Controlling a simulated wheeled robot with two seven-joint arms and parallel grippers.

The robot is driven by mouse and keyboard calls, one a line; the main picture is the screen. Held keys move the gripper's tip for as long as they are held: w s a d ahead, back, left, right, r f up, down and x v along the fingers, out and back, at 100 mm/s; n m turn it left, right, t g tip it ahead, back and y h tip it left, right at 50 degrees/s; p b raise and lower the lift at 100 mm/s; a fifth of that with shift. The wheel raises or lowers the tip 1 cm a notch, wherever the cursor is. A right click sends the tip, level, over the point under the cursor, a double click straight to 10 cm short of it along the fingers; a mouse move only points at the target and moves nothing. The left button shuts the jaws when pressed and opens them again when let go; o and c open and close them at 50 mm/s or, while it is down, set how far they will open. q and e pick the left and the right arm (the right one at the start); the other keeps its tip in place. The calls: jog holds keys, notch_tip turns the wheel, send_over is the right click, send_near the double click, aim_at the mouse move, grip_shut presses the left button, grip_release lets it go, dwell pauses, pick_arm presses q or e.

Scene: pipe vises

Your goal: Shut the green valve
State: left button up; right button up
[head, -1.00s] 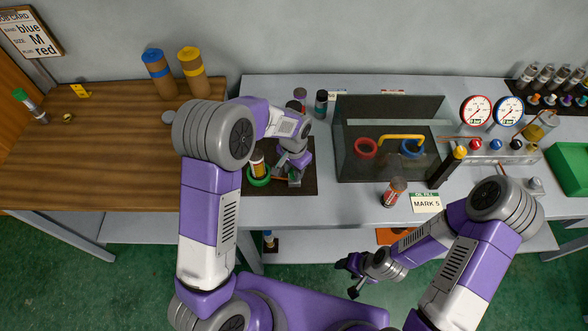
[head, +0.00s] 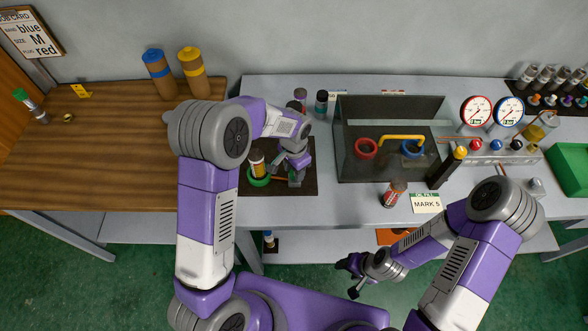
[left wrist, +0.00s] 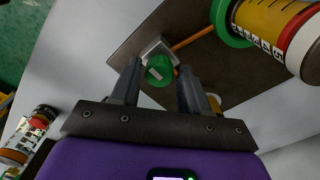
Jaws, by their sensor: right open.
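The green valve shows in the left wrist view as a round green knob (left wrist: 160,70) beside a small grey metal block on a dark mat. In the head view my left gripper (head: 297,175) is over the right part of this mat (head: 287,187) and largely hides the valve. In the left wrist view my left gripper (left wrist: 159,76) is open, with one finger on either side of the knob; contact cannot be told. My right gripper (head: 350,279) is open and empty in front of the bench's front edge.
A yellow-banded cylinder (head: 257,164) stands in a green ring (head: 259,181) just left of my left gripper. An orange rod (left wrist: 195,36) runs between block and ring. Two dark bottles stand behind; a clear-walled box (head: 352,170) stands to the right.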

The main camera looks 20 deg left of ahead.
pick_arm(q)
jog(key=shift+o, duration=1)
notch_tip(320, 180, up, 8)
jog(key=shift+f+p, duration=0.2)
jog(key=shift+p, duration=0.2)
jog(key=shift+f, duration=0.1)
